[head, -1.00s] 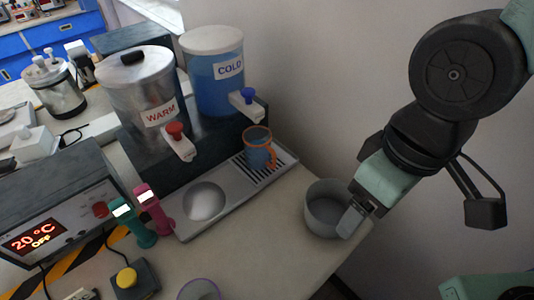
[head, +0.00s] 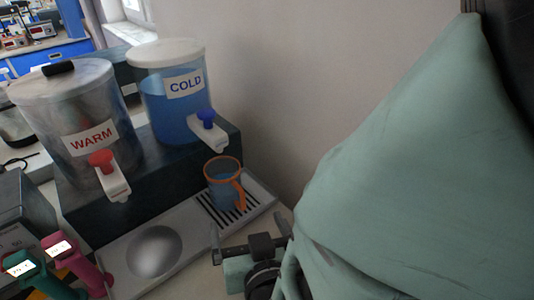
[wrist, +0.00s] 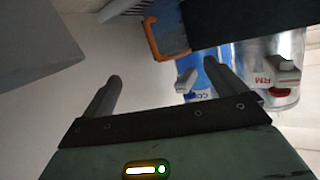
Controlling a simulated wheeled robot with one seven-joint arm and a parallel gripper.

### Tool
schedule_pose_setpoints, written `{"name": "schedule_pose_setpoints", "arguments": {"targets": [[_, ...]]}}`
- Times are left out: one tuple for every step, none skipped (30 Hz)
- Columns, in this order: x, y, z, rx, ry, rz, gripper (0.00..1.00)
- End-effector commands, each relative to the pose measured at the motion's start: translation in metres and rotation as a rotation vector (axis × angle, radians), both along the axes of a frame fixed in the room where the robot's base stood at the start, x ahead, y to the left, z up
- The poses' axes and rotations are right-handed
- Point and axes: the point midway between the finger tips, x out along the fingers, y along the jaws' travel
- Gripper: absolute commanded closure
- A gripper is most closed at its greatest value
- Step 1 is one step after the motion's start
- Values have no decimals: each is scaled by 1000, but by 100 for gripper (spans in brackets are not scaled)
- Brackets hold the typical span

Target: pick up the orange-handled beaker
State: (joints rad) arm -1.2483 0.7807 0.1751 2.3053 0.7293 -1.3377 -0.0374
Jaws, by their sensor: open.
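The orange-handled beaker (head: 222,190) stands upright on the slotted grate under the cold tap in the head view. It looks blue, with an orange rim and an orange handle on its right side. In the wrist view its orange handle (wrist: 152,42) shows at the top, beyond and between my fingers, with part of its body cut off by the frame edge. My gripper (head: 248,230) is open and empty, in front of the beaker and apart from it. Both fingers of my gripper (wrist: 163,78) show in the wrist view with nothing between them.
The tray (head: 195,222) has a round recess beside the grate. The blue COLD dispenser (head: 170,100) and the metal WARM dispenser (head: 75,120) stand behind, their taps jutting forward. Pink (head: 85,265) and green (head: 40,278) devices stand at lower left. A wall rises at the right.

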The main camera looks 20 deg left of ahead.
Motion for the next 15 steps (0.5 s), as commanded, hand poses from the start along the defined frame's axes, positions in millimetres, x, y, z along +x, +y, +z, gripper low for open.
{"name": "schedule_pose_setpoints", "arguments": {"targets": [[-9,2,-14,13,-56,0,4],[-12,3,-16,23,-90,-4,4],[-17,3,-19,35,-131,-7,4],[-20,3,-20,43,-158,-6,4],[-23,3,-21,51,-183,-8,4],[-27,3,-22,59,-211,-9,4],[-29,2,-22,65,-228,-9,4],[-31,2,-22,70,-243,-10,4],[-32,3,-22,75,-257,-11,4],[-32,3,-21,79,-264,-11,4],[-30,5,-21,80,-269,-11,4],[-28,7,-20,83,-273,-11,4],[-25,10,-19,84,-274,-12,4],[-21,13,-19,84,-274,-12,4],[-14,18,-18,86,-274,-12,4]]}}
